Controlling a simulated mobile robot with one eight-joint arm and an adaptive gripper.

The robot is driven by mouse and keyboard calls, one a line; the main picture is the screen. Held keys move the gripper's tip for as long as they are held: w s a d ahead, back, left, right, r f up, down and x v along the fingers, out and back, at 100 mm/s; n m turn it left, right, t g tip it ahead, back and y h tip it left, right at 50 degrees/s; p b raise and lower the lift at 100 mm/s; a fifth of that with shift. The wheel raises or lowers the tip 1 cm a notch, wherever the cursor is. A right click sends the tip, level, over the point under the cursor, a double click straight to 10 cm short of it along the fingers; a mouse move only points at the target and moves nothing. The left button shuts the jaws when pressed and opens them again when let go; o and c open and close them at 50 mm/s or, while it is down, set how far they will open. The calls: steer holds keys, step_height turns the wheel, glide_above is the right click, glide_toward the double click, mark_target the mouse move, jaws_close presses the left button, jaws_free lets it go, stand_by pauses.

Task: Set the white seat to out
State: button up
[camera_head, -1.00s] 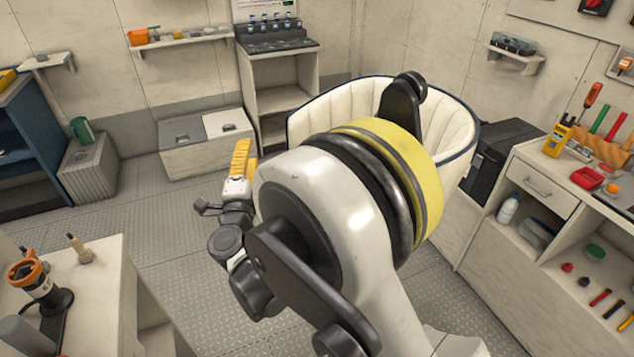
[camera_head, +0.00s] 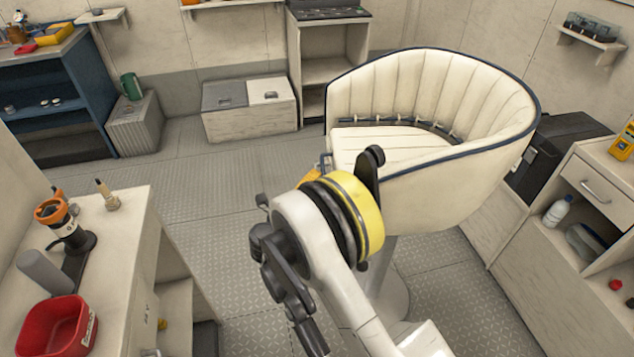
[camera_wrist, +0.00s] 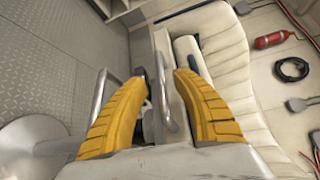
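The white seat (camera_head: 430,165) is a rounded tub chair with a ribbed back and dark blue trim, on a pedestal right of centre in the head view. My gripper (camera_wrist: 160,78) has two yellow fingers, spread apart. A bent metal bar (camera_wrist: 160,95) shows between them near the seat's edge; contact cannot be told. In the head view my gripper is mostly hidden behind my arm, with a bit of yellow at the seat's front left edge.
A white counter (camera_head: 130,215) with a red bin (camera_head: 58,325) stands at the left. A white cabinet (camera_head: 580,200) and a black box (camera_head: 560,150) are right of the seat. Low lockers (camera_head: 250,118) stand behind. The plated floor left of the seat is clear.

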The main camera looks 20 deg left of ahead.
steer(key=shift+w+d, duration=0.15)
steer(key=shift+w, duration=0.8)
jaws_close()
steer(key=s+a+b, duration=0.1)
steer(key=s+a, duration=0.1)
steer(key=a, duration=0.5)
steer(key=shift+s, duration=0.4)
jaws_free()
